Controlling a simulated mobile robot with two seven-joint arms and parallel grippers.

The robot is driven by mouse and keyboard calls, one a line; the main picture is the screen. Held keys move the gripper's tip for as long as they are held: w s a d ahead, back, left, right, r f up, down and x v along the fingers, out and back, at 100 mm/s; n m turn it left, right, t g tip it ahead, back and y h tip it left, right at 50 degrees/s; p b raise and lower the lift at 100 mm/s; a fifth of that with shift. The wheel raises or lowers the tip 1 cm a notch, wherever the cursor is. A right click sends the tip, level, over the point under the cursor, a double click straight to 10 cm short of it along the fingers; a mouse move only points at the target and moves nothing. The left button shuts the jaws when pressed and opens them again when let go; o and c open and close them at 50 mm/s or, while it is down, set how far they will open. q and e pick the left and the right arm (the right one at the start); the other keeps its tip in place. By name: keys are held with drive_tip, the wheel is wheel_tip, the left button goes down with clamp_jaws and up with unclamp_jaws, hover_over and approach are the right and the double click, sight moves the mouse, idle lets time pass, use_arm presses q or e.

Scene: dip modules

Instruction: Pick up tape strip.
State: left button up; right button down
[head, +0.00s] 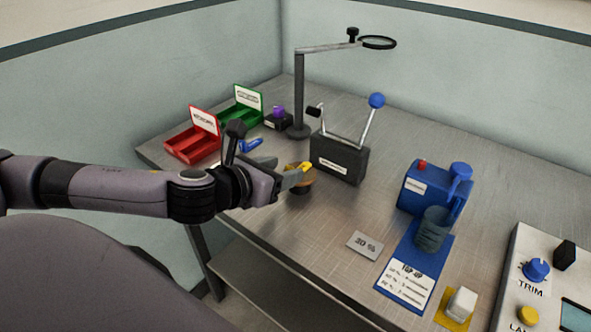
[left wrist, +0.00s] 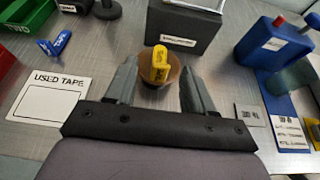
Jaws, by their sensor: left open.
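My left gripper (head: 287,180) is open, its two fingers spread either side of a small yellow piece with dark lettering (left wrist: 160,62). The yellow piece stands on or against a round amber-brown object (left wrist: 148,72) on the table; it also shows in the head view (head: 304,167) just past the fingertips. I cannot tell whether the fingers touch it. Which of these is the tape strip is not clear. A blue piece whose label seems to read TAPE (left wrist: 58,43) lies to the left, beside a white card reading USED TAPE (left wrist: 52,100). My right gripper is not in view.
A dark box with a blue-knobbed lever (head: 340,157) stands close behind. Red (head: 192,146) and green (head: 240,113) bins and a magnifier stand (head: 298,95) are farther back. A blue device (head: 420,188), a 20 % card (head: 364,245) and a control panel (head: 520,270) are to the right.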

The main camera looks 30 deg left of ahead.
sight(289, 168)
use_arm(q)
drive_tip(key=shift+x, duration=1.8)
drive_tip(key=shift+c, duration=0.3)
clamp_jaws()
drive_tip(key=shift+r, duration=0.1)
wheel_tip(289, 168, up, 20)
drive_tip(key=p, duration=0.4)
drive_tip(key=shift+p, duration=0.4)
